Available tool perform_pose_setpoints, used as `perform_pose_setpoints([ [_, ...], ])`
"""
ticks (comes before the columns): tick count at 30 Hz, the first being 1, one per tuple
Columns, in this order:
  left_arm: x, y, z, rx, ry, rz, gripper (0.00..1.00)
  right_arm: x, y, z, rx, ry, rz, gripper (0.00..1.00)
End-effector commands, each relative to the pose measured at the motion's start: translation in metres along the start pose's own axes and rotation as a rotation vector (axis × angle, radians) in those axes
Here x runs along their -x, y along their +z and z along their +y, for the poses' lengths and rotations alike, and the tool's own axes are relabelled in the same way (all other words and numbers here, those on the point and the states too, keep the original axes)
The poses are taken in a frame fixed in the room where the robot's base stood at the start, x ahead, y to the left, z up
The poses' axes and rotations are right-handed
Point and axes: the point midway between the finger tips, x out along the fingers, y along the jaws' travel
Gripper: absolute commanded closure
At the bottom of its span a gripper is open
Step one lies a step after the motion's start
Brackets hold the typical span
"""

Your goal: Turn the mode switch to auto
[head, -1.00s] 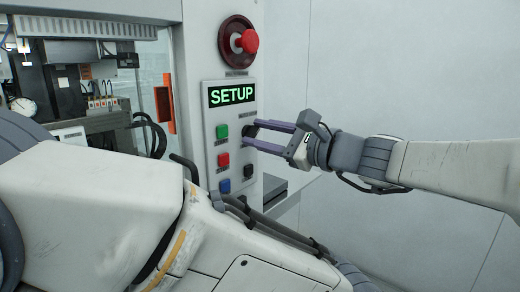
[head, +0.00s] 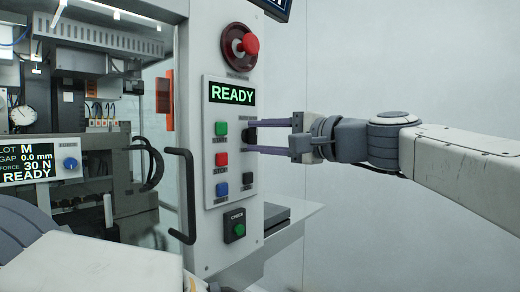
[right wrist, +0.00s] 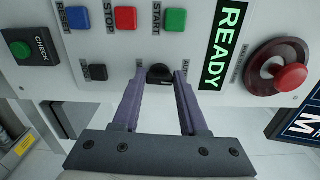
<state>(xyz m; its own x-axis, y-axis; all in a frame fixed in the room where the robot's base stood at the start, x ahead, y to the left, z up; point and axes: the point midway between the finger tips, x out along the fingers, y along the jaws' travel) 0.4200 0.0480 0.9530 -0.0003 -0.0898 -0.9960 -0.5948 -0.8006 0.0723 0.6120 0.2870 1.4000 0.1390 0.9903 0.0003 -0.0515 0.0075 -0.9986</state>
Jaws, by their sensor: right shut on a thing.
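The mode switch is a small black knob (head: 249,135) on the grey control panel (head: 211,170), right of the green start button. My right gripper (head: 252,137) comes in from the right with its two purple fingers on either side of the knob. In the right wrist view the knob (right wrist: 159,73) sits between the fingertips, and the gripper is shut on it. A label partly hidden by a finger, reading "AUT…", lies beside the knob there. The knob's exact pointing direction is hard to tell. The panel display (head: 232,93) reads READY in green. My left gripper is not in view.
A red emergency stop (head: 246,45) sits above the display. Green start (head: 221,129), red stop (head: 221,159) and blue reset (head: 222,189) buttons line the panel, with a check button (head: 238,231) below. A black door handle (head: 186,195) stands out at left.

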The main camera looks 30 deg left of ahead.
Motion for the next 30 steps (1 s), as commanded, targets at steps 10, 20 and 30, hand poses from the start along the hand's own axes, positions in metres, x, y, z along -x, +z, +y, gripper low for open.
perform_pose_setpoints([
  [10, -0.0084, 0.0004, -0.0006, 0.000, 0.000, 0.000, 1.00, 0.0000, -0.0005, 0.0010, 0.067, 0.001, 0.000, 1.00],
  [20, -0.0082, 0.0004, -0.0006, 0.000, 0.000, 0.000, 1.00, -0.0001, -0.0005, 0.0008, 0.070, 0.001, 0.000, 1.00],
  [30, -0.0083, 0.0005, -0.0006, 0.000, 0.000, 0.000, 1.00, -0.0001, -0.0003, 0.0006, 0.068, 0.001, 0.000, 0.28],
])
